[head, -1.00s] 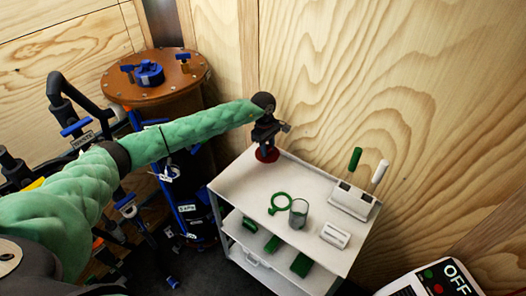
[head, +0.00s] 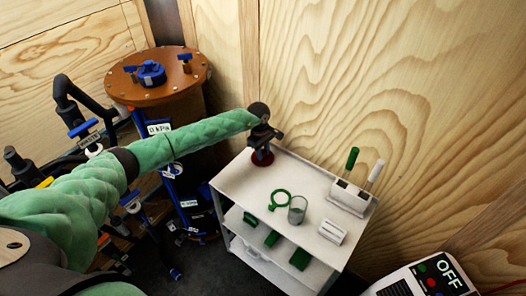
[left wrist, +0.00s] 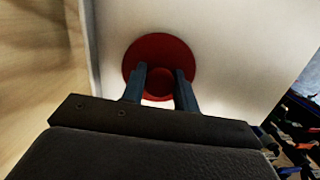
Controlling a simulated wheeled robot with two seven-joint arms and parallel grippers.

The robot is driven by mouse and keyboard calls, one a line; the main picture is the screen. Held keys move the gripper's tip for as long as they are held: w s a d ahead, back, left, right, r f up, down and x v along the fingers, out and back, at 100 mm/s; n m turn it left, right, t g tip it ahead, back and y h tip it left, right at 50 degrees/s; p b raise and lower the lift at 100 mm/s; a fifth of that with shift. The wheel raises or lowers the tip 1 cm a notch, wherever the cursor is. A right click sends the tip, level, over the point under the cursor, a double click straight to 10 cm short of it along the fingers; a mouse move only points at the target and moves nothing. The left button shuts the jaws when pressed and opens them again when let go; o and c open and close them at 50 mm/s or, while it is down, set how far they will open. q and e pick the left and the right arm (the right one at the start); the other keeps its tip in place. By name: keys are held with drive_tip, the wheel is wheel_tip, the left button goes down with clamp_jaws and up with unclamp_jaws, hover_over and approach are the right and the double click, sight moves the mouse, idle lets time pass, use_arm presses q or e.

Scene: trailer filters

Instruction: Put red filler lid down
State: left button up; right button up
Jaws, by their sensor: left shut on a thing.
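The red filler lid (head: 262,158) is at the far left corner of the white cart's top shelf (head: 240,180). My left gripper (head: 262,147) comes down on it from above. In the left wrist view, the lid is a round red disc (left wrist: 160,50) with a raised knob in its middle. My left gripper's two fingers (left wrist: 160,85) are shut on that knob. The white shelf surface lies right below the disc; I cannot tell for sure whether the lid touches it. My right gripper is not in view.
On the shelf stand a green ring (head: 280,200), a clear cup (head: 297,209), a white block (head: 333,231) and a holder (head: 349,197) with green and white handles. A brown tank (head: 158,78) stands left. A wooden wall (head: 400,100) is behind. The shelf's front left is clear.

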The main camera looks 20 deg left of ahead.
use_arm(q)
drive_tip(key=shift+f, duration=0.1)
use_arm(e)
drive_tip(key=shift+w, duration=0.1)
use_arm(q)
drive_tip(key=o, duration=1)
drive_tip(key=shift+c, duration=0.2)
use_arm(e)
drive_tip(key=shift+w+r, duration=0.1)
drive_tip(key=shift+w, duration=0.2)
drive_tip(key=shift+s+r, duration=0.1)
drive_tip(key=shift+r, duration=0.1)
